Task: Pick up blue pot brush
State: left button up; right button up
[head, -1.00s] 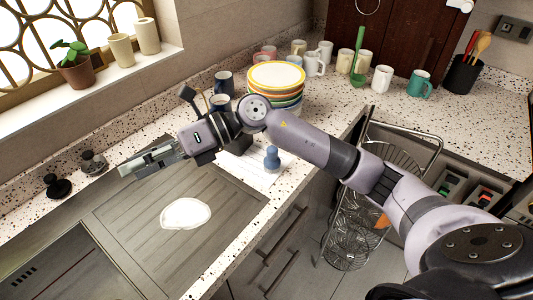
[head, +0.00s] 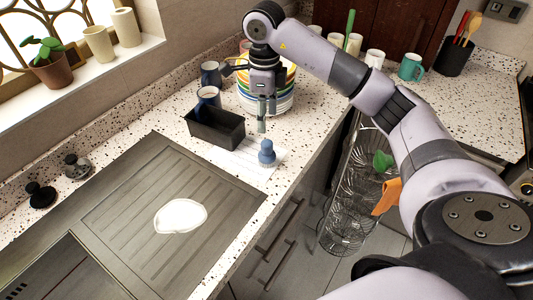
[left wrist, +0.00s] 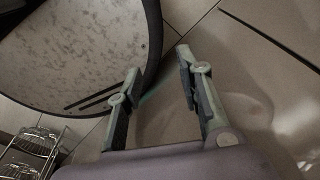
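The blue pot brush (head: 267,153) stands upright on a white cloth or sheet (head: 236,164) on the speckled counter, beside the sink drainer. My right gripper (head: 262,126) points down above the counter, just behind the brush and apart from it in the head view. Its fingers show nearly edge-on, so I cannot tell whether they are open or shut. My left gripper (left wrist: 158,65) shows only in the left wrist view. Its two fingers are spread with nothing between them, over the floor.
A black box (head: 217,132) stands left of the brush, with dark mugs (head: 208,96) behind it. Stacked colourful dishes (head: 280,100) stand behind my right gripper. A wire rack (head: 345,215) is below the counter edge. The drainer (head: 130,195) holds a white item (head: 180,216).

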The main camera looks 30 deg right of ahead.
aim_at(267, 142)
notch_tip(267, 142, down, 6)
jog(key=shift+r+p, duration=0.1)
jog(key=shift+p, duration=0.6)
jog(key=f, duration=0.1)
jog(key=f+p, duration=0.1)
jog(key=f, duration=0.1)
jog(key=f+p, duration=0.1)
jog(key=shift+d+f, duration=0.15)
jog(key=shift+d, duration=0.15)
jog(key=shift+f, duration=0.5)
jog(key=shift+c, duration=0.5)
grip_shut()
